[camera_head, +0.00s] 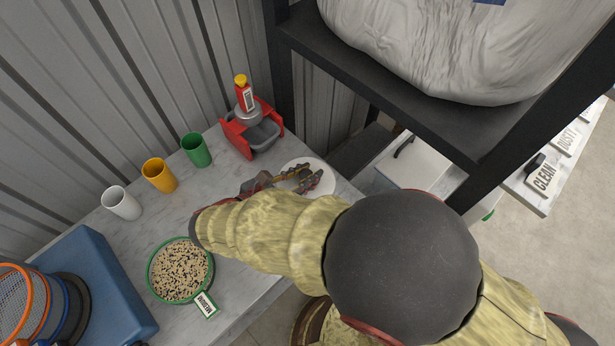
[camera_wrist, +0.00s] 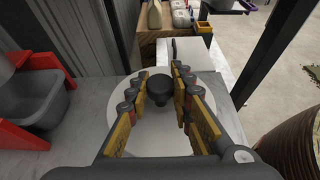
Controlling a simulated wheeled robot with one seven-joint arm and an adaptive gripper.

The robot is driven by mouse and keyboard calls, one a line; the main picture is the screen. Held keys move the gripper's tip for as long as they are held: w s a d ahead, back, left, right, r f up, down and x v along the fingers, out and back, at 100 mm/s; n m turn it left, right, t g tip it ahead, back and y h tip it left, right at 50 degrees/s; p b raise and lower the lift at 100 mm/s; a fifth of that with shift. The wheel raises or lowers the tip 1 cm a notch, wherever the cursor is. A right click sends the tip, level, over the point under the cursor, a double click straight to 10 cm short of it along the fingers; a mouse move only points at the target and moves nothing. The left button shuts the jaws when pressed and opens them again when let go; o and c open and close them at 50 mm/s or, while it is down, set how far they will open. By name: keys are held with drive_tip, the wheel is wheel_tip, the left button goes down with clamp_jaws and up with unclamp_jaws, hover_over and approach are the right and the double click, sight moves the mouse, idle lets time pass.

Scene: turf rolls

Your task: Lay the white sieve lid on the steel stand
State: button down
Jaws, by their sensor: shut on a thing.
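The white sieve lid (camera_head: 318,165) is a round white disc at the right end of the marble counter. In the wrist view the lid (camera_wrist: 95,112) spreads under my fingers, with a dark round knob (camera_wrist: 160,88) at its middle. My gripper (camera_head: 293,180) is shut on the knob, its yellow and grey fingers (camera_wrist: 160,80) on either side of it. I cannot tell whether the lid touches the counter. I cannot surely pick out the steel stand; a round steel piece (camera_head: 251,115) shows under a red bottle on a red frame.
The red frame (camera_head: 236,133) with a grey tray (camera_head: 264,134) stands close behind the lid. White, orange and green cups (camera_head: 196,150) line the wall side. A green-rimmed sieve of grains (camera_head: 180,272) and a blue block (camera_head: 100,280) are at left. A dark shelf post (camera_head: 510,140) rises at right.

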drive_tip(key=shift+f+b, duration=1.5)
drive_tip(key=shift+f, duration=0.1)
drive_tip(key=shift+r, duration=0.15)
drive_tip(key=c, duration=1.6)
unclamp_jaws()
drive_tip(key=shift+f, duration=0.2)
drive_tip(key=shift+r, duration=0.2)
drive_tip(key=p+v, duration=0.5)
drive_tip(key=v, duration=0.7)
drive_tip(key=shift+a, duration=0.1)
